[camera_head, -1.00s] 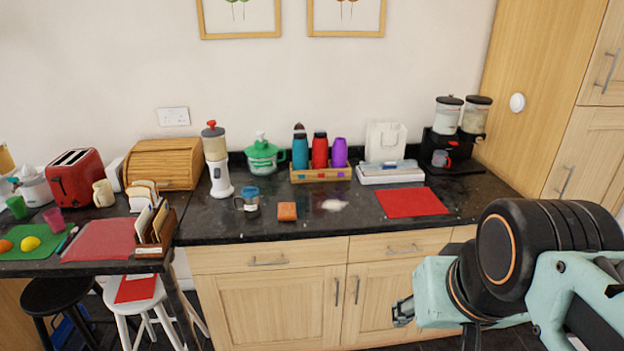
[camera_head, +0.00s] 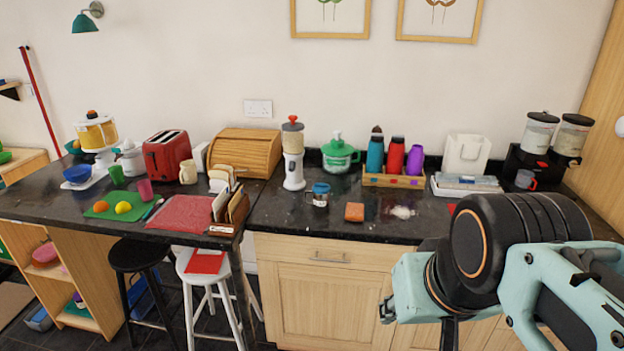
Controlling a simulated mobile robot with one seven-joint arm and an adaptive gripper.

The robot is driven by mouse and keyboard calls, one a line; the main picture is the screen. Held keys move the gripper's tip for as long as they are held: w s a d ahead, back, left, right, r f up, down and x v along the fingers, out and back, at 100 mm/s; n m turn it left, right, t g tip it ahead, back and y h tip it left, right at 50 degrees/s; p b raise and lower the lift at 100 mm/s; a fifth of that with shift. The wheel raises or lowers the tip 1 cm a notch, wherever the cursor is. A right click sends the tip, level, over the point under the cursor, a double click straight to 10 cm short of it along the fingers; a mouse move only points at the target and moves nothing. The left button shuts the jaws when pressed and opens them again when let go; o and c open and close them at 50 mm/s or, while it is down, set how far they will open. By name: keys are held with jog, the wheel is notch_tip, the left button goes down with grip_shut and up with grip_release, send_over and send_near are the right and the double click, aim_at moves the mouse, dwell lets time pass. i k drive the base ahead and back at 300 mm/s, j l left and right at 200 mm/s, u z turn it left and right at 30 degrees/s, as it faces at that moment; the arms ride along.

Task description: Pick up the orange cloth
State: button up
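A small folded orange piece, which looks like the orange cloth (camera_head: 354,212), lies flat on the dark granite counter (camera_head: 290,218) near its front edge. It sits between a small blue-lidded glass jar (camera_head: 319,195) and a whitish patch (camera_head: 402,212). My gripper (camera_head: 387,309) is at the lower right, in front of the drawers and nearer to me than the cloth. It is well apart from the cloth, and only a small part of its fingers shows, so I cannot tell if it is open or shut.
A white blender (camera_head: 293,165), a green pot (camera_head: 338,156) and a bottle rack (camera_head: 395,180) stand behind the cloth. A letter rack (camera_head: 230,212) stands to the left. Two stools, one black (camera_head: 139,255) and one white (camera_head: 204,266), stand below the left worktop.

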aim_at(354, 212)
jog(key=i+u, duration=0.35)
jog(key=i+l+u, duration=0.35)
jog(key=i, duration=0.2)
jog(key=j, duration=0.1)
